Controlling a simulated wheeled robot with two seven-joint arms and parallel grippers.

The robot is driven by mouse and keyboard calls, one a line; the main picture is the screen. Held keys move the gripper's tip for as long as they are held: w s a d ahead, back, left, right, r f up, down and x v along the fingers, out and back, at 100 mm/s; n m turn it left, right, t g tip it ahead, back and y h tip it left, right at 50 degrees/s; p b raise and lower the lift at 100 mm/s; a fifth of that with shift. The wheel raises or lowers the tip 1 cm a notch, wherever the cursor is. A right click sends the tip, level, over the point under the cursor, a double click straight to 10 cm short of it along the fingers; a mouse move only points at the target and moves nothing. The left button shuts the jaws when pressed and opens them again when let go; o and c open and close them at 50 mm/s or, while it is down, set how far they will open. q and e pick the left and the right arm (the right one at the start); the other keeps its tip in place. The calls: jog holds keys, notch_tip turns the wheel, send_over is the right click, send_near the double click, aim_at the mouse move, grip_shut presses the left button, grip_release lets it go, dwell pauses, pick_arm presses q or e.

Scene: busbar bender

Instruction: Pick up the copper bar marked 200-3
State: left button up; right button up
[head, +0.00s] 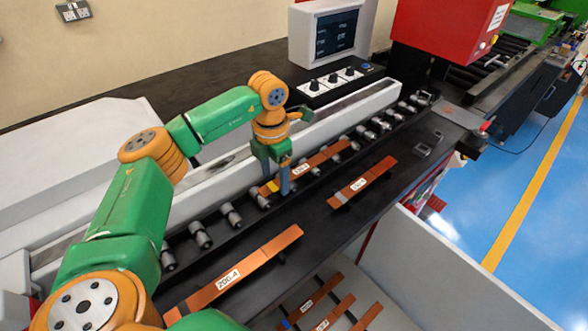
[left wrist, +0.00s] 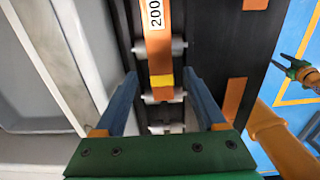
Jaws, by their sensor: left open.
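A copper bar (head: 330,155) lies on the roller row in the head view, and its white label is too small to read there. In the left wrist view the same bar (left wrist: 159,52) shows a label reading "200", the rest cut off, and a yellow band at its near end. My left gripper (head: 278,187) is open over this near end. In the left wrist view its blue fingers (left wrist: 162,82) stand on either side of the banded end, with gaps. My right gripper (left wrist: 296,68) shows small at the right edge of the left wrist view, its jaw unclear.
A bar marked 200-4 (head: 232,275) lies on the black bed in front, and another labelled bar (head: 362,182) lies to the right. More bars (head: 312,300) lie on a lower shelf. The white rail (head: 225,180) runs behind the rollers. A control screen (head: 334,33) stands behind.

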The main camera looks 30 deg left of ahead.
pick_arm(q)
jog(key=shift+d, duration=0.2)
jog(key=c, duration=1.1)
grip_shut()
jog(key=shift+a, duration=0.15)
